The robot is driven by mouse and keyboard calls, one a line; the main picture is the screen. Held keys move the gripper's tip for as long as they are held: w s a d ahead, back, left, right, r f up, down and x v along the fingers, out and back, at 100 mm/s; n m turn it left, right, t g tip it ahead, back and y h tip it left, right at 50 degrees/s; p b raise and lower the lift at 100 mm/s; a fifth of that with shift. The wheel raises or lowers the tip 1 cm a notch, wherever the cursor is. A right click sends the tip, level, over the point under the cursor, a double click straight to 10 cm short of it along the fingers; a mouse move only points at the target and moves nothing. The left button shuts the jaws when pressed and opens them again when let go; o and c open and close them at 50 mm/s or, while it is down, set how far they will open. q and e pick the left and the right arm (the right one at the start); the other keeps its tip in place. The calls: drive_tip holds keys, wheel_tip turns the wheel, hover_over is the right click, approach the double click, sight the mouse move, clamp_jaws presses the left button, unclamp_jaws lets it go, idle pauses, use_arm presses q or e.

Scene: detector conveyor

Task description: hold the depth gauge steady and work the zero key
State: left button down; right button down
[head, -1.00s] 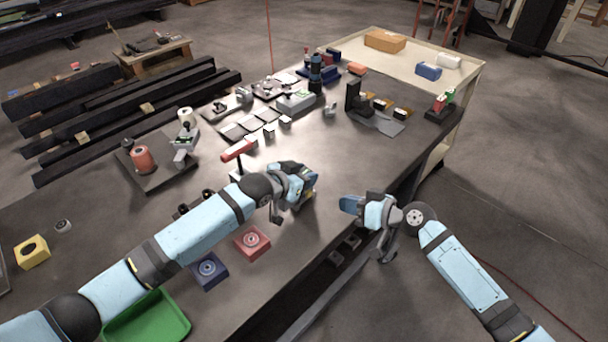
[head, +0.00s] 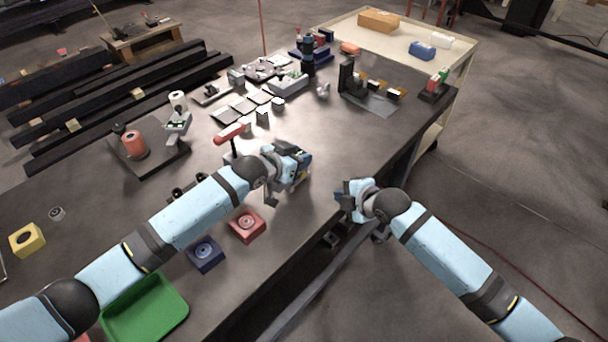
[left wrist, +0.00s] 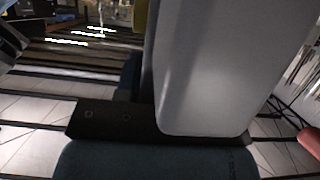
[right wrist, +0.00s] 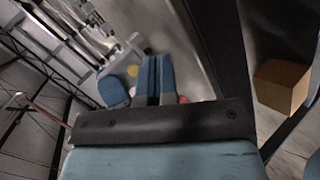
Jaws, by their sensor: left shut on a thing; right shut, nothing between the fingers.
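My left gripper (head: 298,163) is shut on the depth gauge, above the dark bench near its right edge. In the left wrist view a large pale grey body (left wrist: 205,75), which looks like the gauge, fills the middle close to the camera. It hides most of the fingers. The gauge's display and zero key cannot be made out. My right gripper (head: 344,193) is shut and empty at the bench edge, a short gap to the right of and below the left one. Its blue fingers (right wrist: 157,80) lie together in the right wrist view, pointing towards the left gripper's side.
A red-handled clamp (head: 229,133) stands just left of my left gripper. A red block (head: 246,224), a navy block (head: 205,254) and a green tray (head: 146,326) lie nearer. A black bracket fixture (head: 347,78) stands farther back. The bench between it and my grippers is clear.

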drive_tip(key=n, duration=0.1)
drive_tip(key=n+h, duration=0.1)
drive_tip(key=n, duration=0.1)
drive_tip(key=shift+d+f+t, duration=0.15)
drive_tip(key=shift+t, duration=0.15)
drive_tip(key=n, duration=0.1)
drive_tip(key=n+h, duration=0.1)
drive_tip(key=shift+w+d+n+t, duration=0.1)
drive_tip(key=shift+d+n+t, duration=0.1)
drive_tip(key=shift+n+t, duration=0.15)
drive_tip(key=s+n+t+h, duration=0.1)
drive_tip(key=n, duration=0.3)
drive_tip(key=s+n+t+h, duration=0.1)
drive_tip(key=n+t, duration=0.1)
drive_tip(key=n, duration=0.3)
drive_tip(key=s+a+r+n+t+h, duration=0.1)
drive_tip(key=n, duration=0.4)
drive_tip(key=shift+s+t+h, duration=0.25)
drive_tip(key=shift+s+h, duration=0.15)
drive_tip(key=shift+a, duration=0.1)
